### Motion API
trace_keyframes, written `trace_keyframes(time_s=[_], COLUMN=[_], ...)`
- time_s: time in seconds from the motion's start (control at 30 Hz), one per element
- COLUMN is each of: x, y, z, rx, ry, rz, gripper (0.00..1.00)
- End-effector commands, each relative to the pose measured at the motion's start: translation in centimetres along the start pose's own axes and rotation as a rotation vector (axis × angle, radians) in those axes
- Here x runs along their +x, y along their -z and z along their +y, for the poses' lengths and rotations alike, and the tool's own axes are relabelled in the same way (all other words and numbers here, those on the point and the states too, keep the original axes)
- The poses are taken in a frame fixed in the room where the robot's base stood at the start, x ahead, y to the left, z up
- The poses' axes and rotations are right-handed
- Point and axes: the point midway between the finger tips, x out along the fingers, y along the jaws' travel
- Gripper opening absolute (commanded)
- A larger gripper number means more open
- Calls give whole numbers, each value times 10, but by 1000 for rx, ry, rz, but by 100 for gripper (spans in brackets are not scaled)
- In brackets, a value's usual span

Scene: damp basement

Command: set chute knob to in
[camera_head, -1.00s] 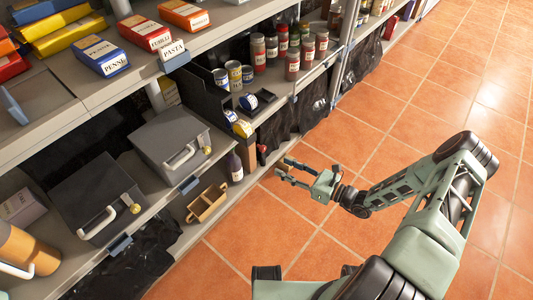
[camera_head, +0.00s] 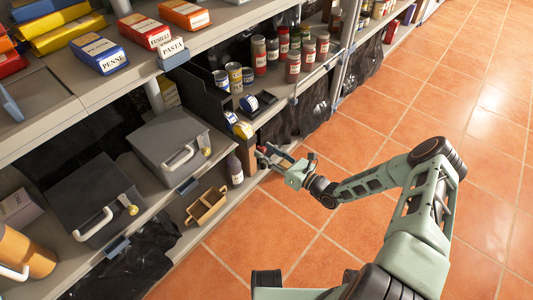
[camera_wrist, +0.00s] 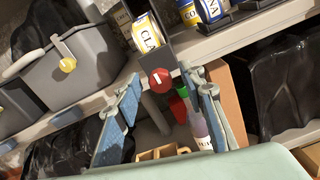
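The knob (camera_wrist: 162,79) is a round red disc with a short white mark. It sits at the low front end of the dark chute (camera_wrist: 155,48), which holds a can with a yellow and white label (camera_wrist: 147,32). In the head view the chute (camera_head: 205,100) stands at the shelf edge, and my gripper largely hides the knob. My gripper (camera_head: 268,155) is open and points at the shelf edge. In the wrist view its two blue-padded fingers (camera_wrist: 160,90) stand apart on either side of the knob, with nothing visible held between them.
Two grey lidded boxes (camera_head: 172,145) (camera_head: 92,200) stand left of the chute. Below are a wooden caddy (camera_head: 207,207) and a dark bottle (camera_head: 234,168). A small red and green item (camera_wrist: 179,104) shows below the knob. Jars (camera_head: 293,65) stand farther right. The tiled floor (camera_head: 330,235) is clear.

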Motion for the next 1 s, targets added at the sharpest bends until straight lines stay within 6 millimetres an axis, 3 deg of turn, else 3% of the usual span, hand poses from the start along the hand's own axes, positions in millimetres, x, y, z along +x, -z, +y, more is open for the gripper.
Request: trace_keyframes(time_s=[0.27, 0.63, 1.0], x=[2, 2, 10], y=[0, 0, 1], z=[0, 0, 0], rx=[0, 0, -1], ry=[0, 0, -2], rz=[1, 1, 1], gripper=[37, 0, 0])
